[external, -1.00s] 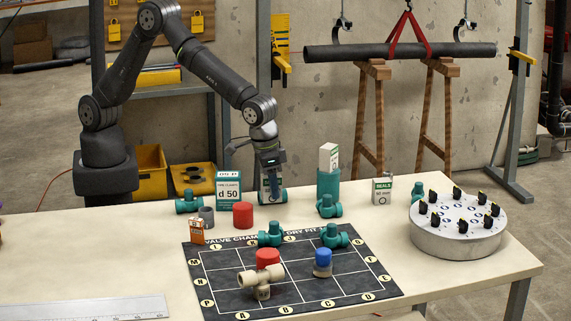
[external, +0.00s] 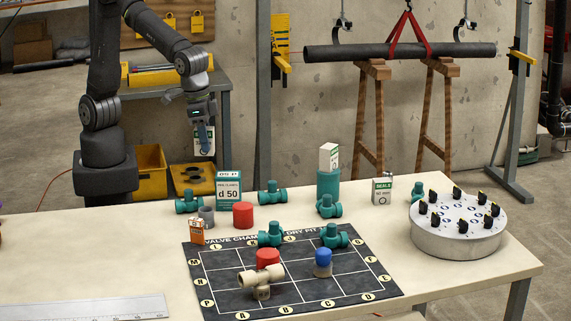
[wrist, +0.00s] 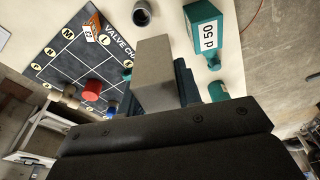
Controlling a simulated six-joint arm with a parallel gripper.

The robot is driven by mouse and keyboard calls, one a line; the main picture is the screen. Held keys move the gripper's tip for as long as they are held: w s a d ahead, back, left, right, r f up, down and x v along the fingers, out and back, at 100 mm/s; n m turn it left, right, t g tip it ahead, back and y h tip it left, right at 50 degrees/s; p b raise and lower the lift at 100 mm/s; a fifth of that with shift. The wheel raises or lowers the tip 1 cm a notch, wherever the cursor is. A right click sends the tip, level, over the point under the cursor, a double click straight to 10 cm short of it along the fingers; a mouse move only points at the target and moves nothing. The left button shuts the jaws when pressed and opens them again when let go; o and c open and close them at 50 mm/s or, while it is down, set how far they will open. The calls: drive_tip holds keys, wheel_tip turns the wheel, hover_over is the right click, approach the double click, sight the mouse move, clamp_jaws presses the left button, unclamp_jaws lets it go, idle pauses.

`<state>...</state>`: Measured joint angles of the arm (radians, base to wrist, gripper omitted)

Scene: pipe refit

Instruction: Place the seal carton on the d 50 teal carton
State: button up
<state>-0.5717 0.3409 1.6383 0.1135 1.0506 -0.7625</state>
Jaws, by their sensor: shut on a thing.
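My gripper (external: 203,127) is shut on a small pale carton (external: 205,148) with green-edged printing and holds it in the air, up and left of the d 50 carton in the external view. In the wrist view the held carton (wrist: 153,72) shows as a plain grey-beige box at the fingers. The d 50 teal carton (external: 229,189) stands upright at the back left of the table; it also shows in the wrist view (wrist: 204,36). Its top looks bare. Another carton marked SEALS (external: 382,191) stands at the back right.
Teal fittings (external: 189,201), a grey ring (external: 206,215), a red cap (external: 243,215) and a small orange carton (external: 197,231) stand near the d 50 carton. A round tray (external: 458,231) is at the right.

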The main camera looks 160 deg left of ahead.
drive_tip(key=s+d+r+m, duration=0.1)
drive_tip(key=s+d+r, duration=0.1)
drive_tip(key=s+d, duration=0.2)
hover_over(232, 175)
drive_tip(key=f, duration=0.7)
drive_tip(key=shift+s+d, duration=0.3)
drive_tip(key=shift+d, duration=0.05)
drive_tip(key=shift+f, duration=2)
drive_tip(key=shift+f, duration=0.1)
drive_tip(key=o, duration=1)
drive_tip(key=shift+c, duration=0.2)
